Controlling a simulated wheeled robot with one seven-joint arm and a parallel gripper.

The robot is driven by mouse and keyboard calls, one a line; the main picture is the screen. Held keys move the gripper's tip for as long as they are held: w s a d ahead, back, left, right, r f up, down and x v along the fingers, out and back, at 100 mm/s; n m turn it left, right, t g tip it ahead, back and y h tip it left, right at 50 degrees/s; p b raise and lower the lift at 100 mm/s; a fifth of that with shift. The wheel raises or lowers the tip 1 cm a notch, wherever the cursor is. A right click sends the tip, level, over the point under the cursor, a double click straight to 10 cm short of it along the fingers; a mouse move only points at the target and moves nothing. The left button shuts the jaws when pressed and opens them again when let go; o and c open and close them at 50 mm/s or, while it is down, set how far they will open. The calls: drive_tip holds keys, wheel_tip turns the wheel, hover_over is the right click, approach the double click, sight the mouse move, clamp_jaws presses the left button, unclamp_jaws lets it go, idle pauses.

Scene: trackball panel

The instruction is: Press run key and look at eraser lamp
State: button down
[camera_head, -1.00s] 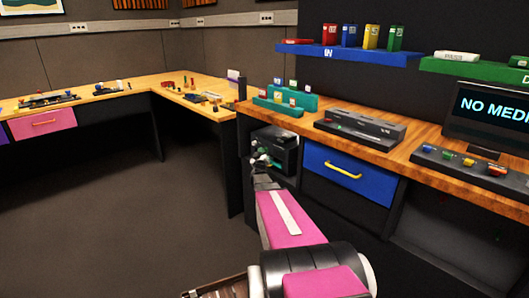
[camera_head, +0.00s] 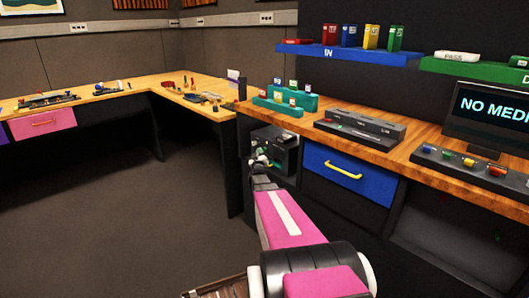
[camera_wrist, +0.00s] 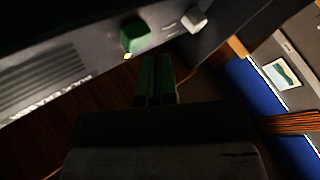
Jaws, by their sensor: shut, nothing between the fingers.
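In the wrist view a grey panel crosses the top left and carries a green key (camera_wrist: 134,36). A small yellow-lit lamp (camera_wrist: 127,56) sits at the key's lower edge. A pale white key or knob (camera_wrist: 194,20) stands to its right. Lettering on the panel is too blurred to read, so I cannot confirm which is the run key or the eraser lamp. My gripper's green fingers (camera_wrist: 153,80) are together and empty, just below the green key and apart from it in the picture. In the head view my gripper (camera_head: 259,161) is near a dark box device (camera_head: 280,147) under the worktop.
The wooden worktop (camera_head: 400,152) and blue drawer (camera_head: 347,176) are to the right of my arm. A grey panel unit (camera_head: 360,132), a button panel (camera_head: 462,165) and a monitor (camera_head: 495,118) stand on the worktop. Open floor lies to the left.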

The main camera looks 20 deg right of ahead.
drive_tip(key=shift+s+a, duration=0.1)
drive_tip(key=shift+a, duration=0.1)
drive_tip(key=a, duration=0.1)
drive_tip(key=s+a, duration=0.1)
drive_tip(key=a, duration=0.2)
drive_tip(key=shift+s+a, duration=0.35)
idle(0.3)
drive_tip(key=shift+a, duration=0.1)
idle(0.6)
drive_tip(key=s+a+f+n+g+y, duration=0.1)
drive_tip(key=s+a+f+g+y, duration=0.4)
drive_tip(key=a, duration=0.3)
drive_tip(key=s+a+f+n+g+y, duration=0.1)
drive_tip(key=s+a+f+g+y, duration=0.35)
drive_tip(key=s+a, duration=0.3)
drive_tip(key=s+a+m+g, duration=0.1)
drive_tip(key=s+a+g, duration=0.2)
drive_tip(key=s, duration=0.7)
drive_tip(key=s+a+m+g, duration=0.1)
drive_tip(key=s+a+g, duration=0.2)
drive_tip(key=s+g, duration=0.3)
drive_tip(key=s, duration=0.4)
drive_tip(key=shift+s+f, duration=0.15)
drive_tip(key=shift+f, duration=0.15)
